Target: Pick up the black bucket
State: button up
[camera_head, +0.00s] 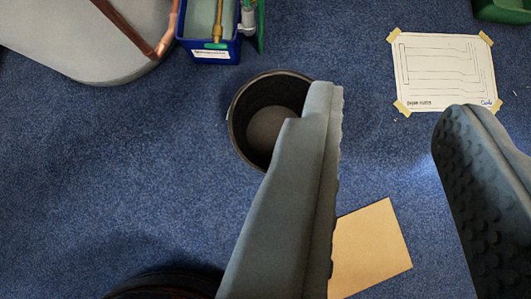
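The black bucket (236,112) stands upright on the blue carpet, seen from above, with its round opening facing me and a dark grey floor inside. My gripper (390,105) is open, with its two grey fingers well apart. The left finger's tip overlaps the right part of the bucket in the picture and hides some of its rim. The right finger is well to the right of the bucket. I cannot tell how far above the bucket the fingers are.
A blue bin (209,50) with tools stands just above the bucket. A grey rounded surface with a copper pipe (122,25) is at upper left. A taped paper drawing (444,70) and a tan sheet (369,248) lie on the carpet. A green object (503,10) is at top right. Carpet at left is clear.

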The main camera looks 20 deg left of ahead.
jog(key=a+f+n+g, duration=0.1)
jog(key=a+f, duration=0.1)
jog(key=f, duration=0.6)
jog(key=a+f+n+g, duration=0.1)
jog(key=a+f+g, duration=0.15)
jog(key=f, duration=0.55)
jog(key=n+g, duration=0.2)
send_near(235, 132)
jog(key=shift+s+x, duration=0.15)
jog(key=shift+x, duration=2.9)
jog(key=shift+s+x, duration=0.1)
jog(key=shift+x, duration=2.95)
jog(key=shift+f, duration=0.1)
grip_shut()
